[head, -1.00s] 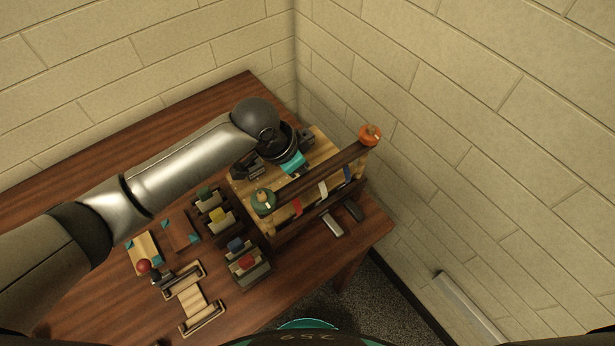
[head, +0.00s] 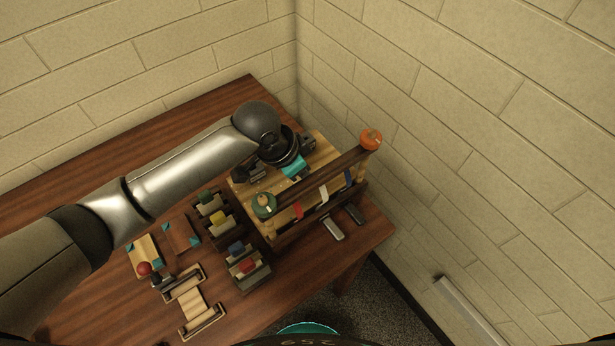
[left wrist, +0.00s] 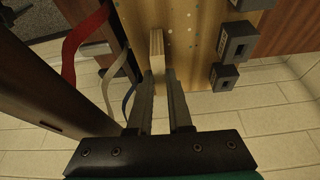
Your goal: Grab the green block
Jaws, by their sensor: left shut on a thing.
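A small green block (head: 206,196) stands in the back slot of a dark holder, behind a yellow block (head: 218,217). My left gripper (head: 293,168) is to the right of it, over the pale wooden board of the rack, apart from the green block. Its fingertips are hidden in the head view. In the left wrist view the gripper (left wrist: 159,76) is closed on a pale wooden strip (left wrist: 156,46) above the speckled board (left wrist: 185,30). No green block shows between the fingers. My right gripper is out of view.
A dark rail (head: 318,177) with orange and green knobs runs along the rack's front, with red, white and blue strips hanging. A second holder has blue and red blocks (head: 248,266). Grey blocks (left wrist: 223,76) stand on the board. Walls close in behind the table (head: 120,172).

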